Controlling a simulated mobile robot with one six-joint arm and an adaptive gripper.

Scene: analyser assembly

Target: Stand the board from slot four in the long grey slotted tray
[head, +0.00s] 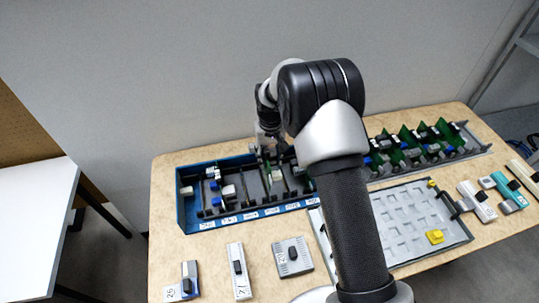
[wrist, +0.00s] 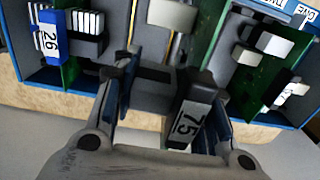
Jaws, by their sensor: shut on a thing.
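My gripper (wrist: 160,115) is low over the blue slotted case (head: 182,205), at its back edge in the head view. In the wrist view its fingers are closed about a dark grip piece with a white label reading 75 (wrist: 190,122). The board belonging to it is mostly hidden, and I cannot tell its slot number. Beside it in the case stand green boards (wrist: 248,90) and a board with a blue block labelled 26 (wrist: 50,38). The long grey slotted tray (head: 483,149) lies at the back right, partly behind my arm, with several green boards standing in it.
Loose modules lie along the front: one blue and grey (head: 189,280), one white (head: 238,270), one grey (head: 293,256). More modules (head: 477,201) lie at the right. A white table (head: 40,215) stands left.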

